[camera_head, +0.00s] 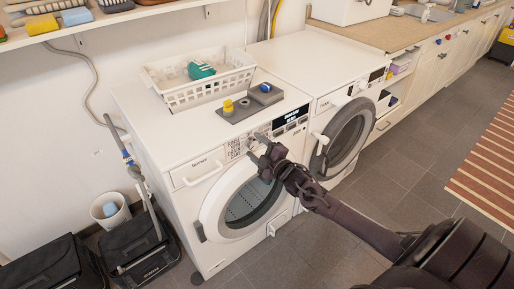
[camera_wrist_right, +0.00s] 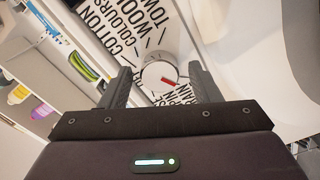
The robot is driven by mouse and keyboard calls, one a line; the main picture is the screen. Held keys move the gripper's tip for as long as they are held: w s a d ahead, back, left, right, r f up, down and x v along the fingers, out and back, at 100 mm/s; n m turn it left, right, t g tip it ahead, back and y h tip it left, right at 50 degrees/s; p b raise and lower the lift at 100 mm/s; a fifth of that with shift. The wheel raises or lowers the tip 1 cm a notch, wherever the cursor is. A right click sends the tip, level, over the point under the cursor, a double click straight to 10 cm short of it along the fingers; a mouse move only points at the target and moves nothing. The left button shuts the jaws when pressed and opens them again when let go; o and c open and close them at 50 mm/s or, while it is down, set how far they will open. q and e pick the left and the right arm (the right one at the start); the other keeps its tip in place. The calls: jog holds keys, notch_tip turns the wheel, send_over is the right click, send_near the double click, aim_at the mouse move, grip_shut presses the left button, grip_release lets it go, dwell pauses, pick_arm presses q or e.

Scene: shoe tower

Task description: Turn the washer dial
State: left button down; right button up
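The washer (camera_head: 170,150) is the white front-loader on the left in the head view, its round door shut. Its dial (camera_wrist_right: 158,74) is a pale round knob with a red mark in the right wrist view. Printed labels such as COTTON and COLOURS surround it. My right gripper (camera_head: 262,150) is at the washer's control panel, in front of the dial, which it largely hides in the head view. In the wrist view its two fingers are apart, one on each side of the dial, with gaps visible. I cannot tell how deep the fingers reach. My left gripper is out of view.
A white basket (camera_head: 190,92) with a teal item and a grey tray (camera_head: 240,112) stand on the washer. A second machine (camera_head: 335,92) with a dark round door (camera_head: 348,140) is to the right. Black bags (camera_head: 140,245) are on the floor at left.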

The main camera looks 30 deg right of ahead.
jog(key=shift+s, duration=0.1)
jog(key=s, duration=0.7)
jog(key=shift+s+d, duration=0.3)
jog(key=shift+f, duration=0.1)
dwell(0.4)
